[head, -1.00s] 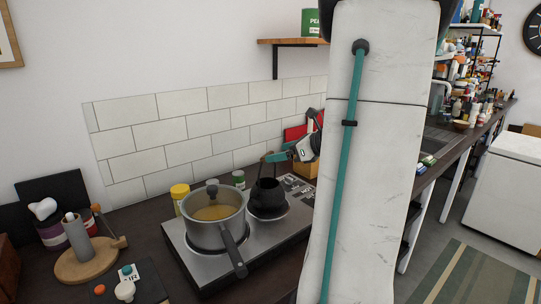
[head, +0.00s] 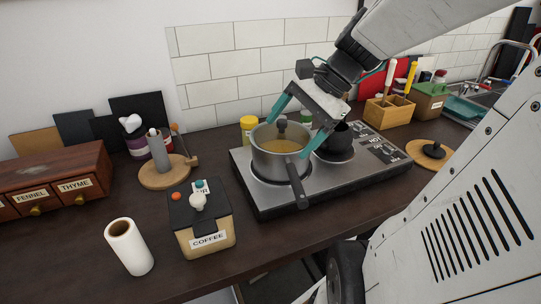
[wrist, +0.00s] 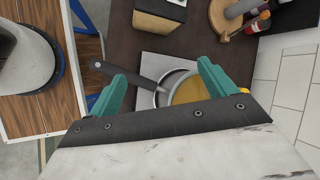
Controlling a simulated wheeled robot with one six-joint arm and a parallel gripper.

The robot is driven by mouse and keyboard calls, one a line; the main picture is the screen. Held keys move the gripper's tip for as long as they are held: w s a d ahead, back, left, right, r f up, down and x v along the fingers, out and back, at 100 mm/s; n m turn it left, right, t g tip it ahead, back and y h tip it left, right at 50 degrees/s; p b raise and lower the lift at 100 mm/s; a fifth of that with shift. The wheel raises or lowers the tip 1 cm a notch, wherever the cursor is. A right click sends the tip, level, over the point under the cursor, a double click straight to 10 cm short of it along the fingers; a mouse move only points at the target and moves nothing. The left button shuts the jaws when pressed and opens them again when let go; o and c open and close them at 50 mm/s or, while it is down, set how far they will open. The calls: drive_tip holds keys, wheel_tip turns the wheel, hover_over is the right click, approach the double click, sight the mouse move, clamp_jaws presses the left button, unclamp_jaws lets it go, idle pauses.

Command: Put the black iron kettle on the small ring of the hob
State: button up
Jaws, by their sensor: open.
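The black iron kettle (head: 337,138) stands at the right side of the steel hob (head: 262,196), over the right-hand ring (head: 334,156). It is partly hidden behind my gripper's right finger. A grey saucepan (head: 275,165) with yellowish contents and a dark handle stands on the left side of the hob, hiding what is under it. My gripper (head: 289,137) is open and empty, its teal fingers at the saucepan's top. In the wrist view, the saucepan (wrist: 162,97) shows between the fingers; I cannot tell whether they touch it. The kettle is not visible there.
A coffee box (head: 205,222) and a paper roll (head: 128,246) stand left of the hob. A yellow-lidded jar (head: 248,128) is behind the saucepan. A wooden utensil box (head: 390,110) and a round board (head: 432,155) are to the right. The counter's front left is partly clear.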

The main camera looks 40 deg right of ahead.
drive_tip(key=s+a+n+g+h, duration=0.1)
drive_tip(key=s+a+n+h, duration=0.2)
drive_tip(key=s+n, duration=0.2)
drive_tip(key=s+a+f+n+g+h, duration=0.1)
drive_tip(key=s+a+n, duration=0.3)
drive_tip(key=n, duration=0.6)
drive_tip(key=shift+s+a+f+n+h, duration=0.2)
drive_tip(key=shift+s+n+h, duration=0.15)
drive_tip(key=shift+h, duration=0.55)
